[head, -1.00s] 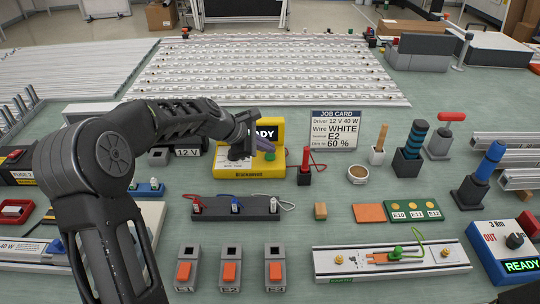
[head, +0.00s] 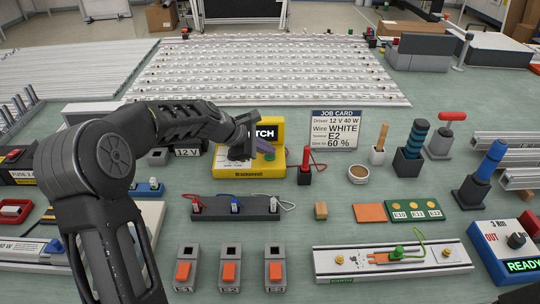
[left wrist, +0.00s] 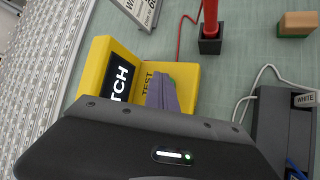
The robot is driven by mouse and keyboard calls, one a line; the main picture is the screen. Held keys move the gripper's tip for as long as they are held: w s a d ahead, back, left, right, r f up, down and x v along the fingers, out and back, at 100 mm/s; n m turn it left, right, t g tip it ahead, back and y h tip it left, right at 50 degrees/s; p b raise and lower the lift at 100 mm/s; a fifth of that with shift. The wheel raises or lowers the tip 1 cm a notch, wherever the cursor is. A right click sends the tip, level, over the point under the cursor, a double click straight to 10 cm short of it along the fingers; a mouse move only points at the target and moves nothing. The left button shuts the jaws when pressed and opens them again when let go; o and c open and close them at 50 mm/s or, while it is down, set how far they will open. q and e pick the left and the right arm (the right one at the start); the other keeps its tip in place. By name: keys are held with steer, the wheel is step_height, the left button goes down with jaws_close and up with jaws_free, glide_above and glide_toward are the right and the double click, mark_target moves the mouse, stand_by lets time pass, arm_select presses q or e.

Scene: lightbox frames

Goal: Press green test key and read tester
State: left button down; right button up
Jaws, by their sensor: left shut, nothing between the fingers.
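The yellow tester (head: 262,171) stands at the back middle, with a dark screen (head: 268,133) partly hidden by my left arm. The letters "TCH" show on it, also in the left wrist view (left wrist: 118,79). My left gripper (head: 266,153) is shut and empty, its purple-grey fingers down at the tester's top beside the "TEST" label. Only a sliver of the green test key (left wrist: 172,82) shows in the left wrist view, right at the fingertips. The fingers hide the rest. My right gripper is out of view.
A job card (head: 335,130) stands right of the tester. A red probe in a black holder (head: 305,178) is close on its right. A dark terminal block (head: 235,208) with leads lies in front. A blue box reading "READY" (head: 490,256) is at front right.

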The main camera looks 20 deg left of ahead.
mark_target(267, 157)
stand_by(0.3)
arm_select(q)
steer(key=shift+r+p, duration=0.9)
steer(key=shift+r, duration=0.05)
step_height(267, 157, up, 5)
steer(key=p, duration=0.4)
stand_by(0.8)
steer(key=shift+f, duration=0.1)
